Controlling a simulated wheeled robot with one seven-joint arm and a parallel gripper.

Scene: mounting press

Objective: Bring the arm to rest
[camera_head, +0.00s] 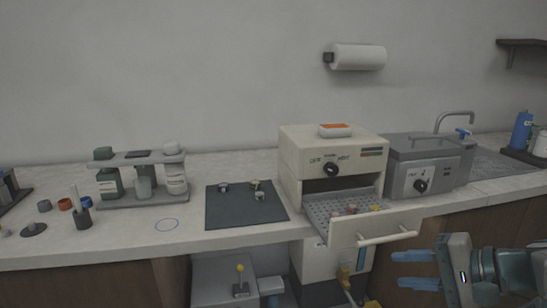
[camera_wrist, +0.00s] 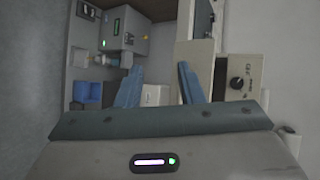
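My gripper (camera_head: 413,270) is at the lower right in the head view, in front of the counter and below its top. Its two blue fingers point left and stand apart with nothing between them. In the wrist view the spread fingers (camera_wrist: 157,88) also show, with the lower shelf space beyond them. The arm behind the gripper runs off the right edge of the head view.
A cream press (camera_head: 330,155) stands on the counter. Its perforated drawer (camera_head: 375,224) is pulled out with small pieces in it, near my gripper. A grey machine (camera_head: 428,166) stands to its right. A dark mat (camera_head: 235,208) holds small parts. An open bay (camera_head: 230,277) lies below the counter.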

